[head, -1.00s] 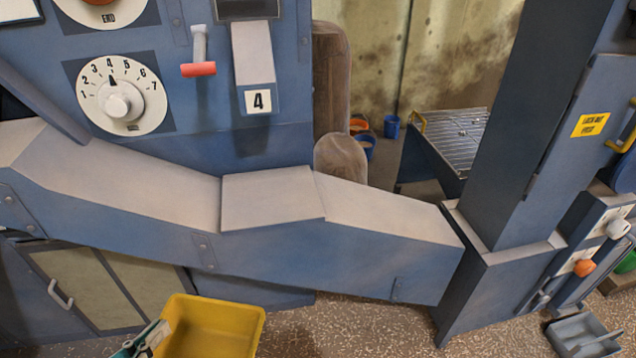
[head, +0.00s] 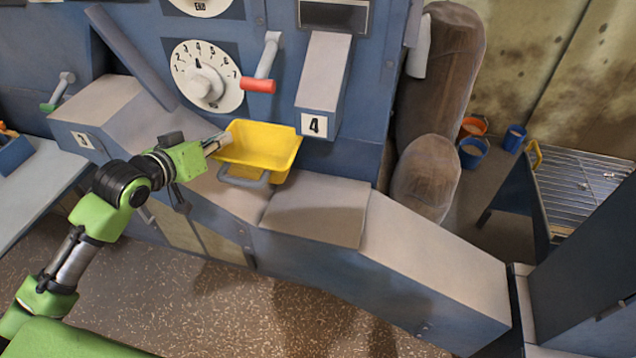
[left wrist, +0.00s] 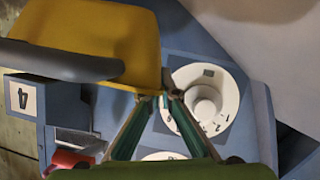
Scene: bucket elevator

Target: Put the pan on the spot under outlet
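The pan is a yellow tub (head: 262,143) with a grey loop handle on its near side. In the head view it is at the upper middle, over the grey-topped casing and left of the outlet chute marked 4 (head: 325,82). My left gripper (head: 220,143) is shut on the pan's left rim. In the left wrist view the fingertips (left wrist: 164,96) meet at the rim of the pan (left wrist: 115,30). The label 4 (left wrist: 23,98) shows at the left there. I cannot tell whether the pan touches the casing. No marked spot is clearly visible under the outlet. My right gripper is out of view.
A red-handled lever (head: 262,72) and a numbered dial (head: 205,78) are close behind the pan. A raised casing cover (head: 318,208) lies to its right. Several buckets (head: 473,152) and a wire-topped table (head: 585,190) stand at the back right. The floor in front is clear.

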